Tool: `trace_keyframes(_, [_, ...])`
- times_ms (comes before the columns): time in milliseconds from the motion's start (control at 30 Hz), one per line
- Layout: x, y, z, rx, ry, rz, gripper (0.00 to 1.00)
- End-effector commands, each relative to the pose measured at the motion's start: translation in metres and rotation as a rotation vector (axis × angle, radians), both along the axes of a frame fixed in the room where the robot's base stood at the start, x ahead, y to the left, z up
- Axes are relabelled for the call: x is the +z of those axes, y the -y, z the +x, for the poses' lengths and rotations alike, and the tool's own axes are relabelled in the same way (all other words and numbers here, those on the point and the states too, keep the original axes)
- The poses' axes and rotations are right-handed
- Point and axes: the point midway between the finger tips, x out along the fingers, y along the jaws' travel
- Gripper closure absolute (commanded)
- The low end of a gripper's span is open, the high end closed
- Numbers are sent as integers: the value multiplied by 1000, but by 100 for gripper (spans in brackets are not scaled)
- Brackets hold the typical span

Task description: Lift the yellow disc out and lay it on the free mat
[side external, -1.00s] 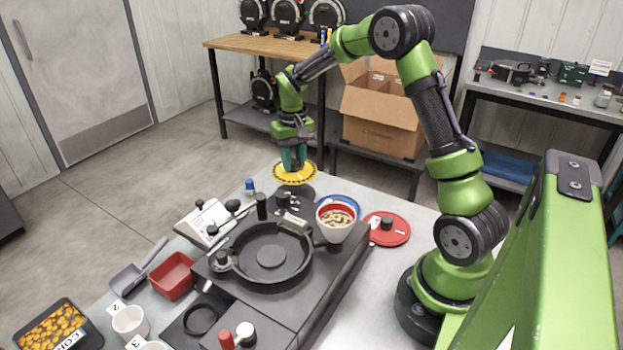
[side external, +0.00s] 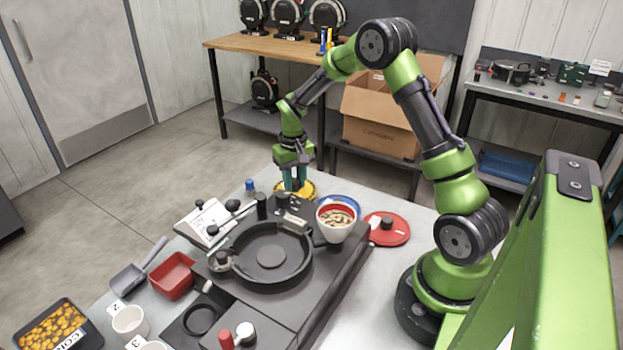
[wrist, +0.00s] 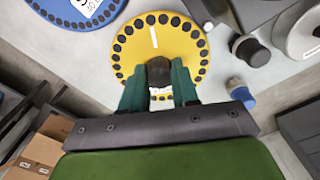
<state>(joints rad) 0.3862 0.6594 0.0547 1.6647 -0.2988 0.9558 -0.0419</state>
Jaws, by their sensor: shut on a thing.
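The yellow disc (side external: 310,188), ringed with dark holes, is at the far end of the table, beyond the black seed meter (side external: 270,256). My gripper (side external: 294,184) is above it with its fingers pointing down. In the wrist view, the teal fingers of my gripper (wrist: 158,88) are shut on the dark central knob (wrist: 158,68) of the yellow disc (wrist: 178,42). The disc looks level and low, over the place of the dark round mat. The mat is hidden under it, so I cannot tell whether the disc touches it. The meter's round housing is empty of any disc.
A blue disc (side external: 352,203) lies right of the yellow one, partly behind a cup of seeds (side external: 337,217). A red disc (side external: 400,232) lies farther right. A small blue-capped item (side external: 250,186) stands to the left. The meter's upright parts are close in front.

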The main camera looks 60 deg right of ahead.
Motion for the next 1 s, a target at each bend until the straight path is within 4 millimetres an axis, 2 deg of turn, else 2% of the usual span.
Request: trace_keyframes(1000, [-9,0,0,0,0,-1,100])
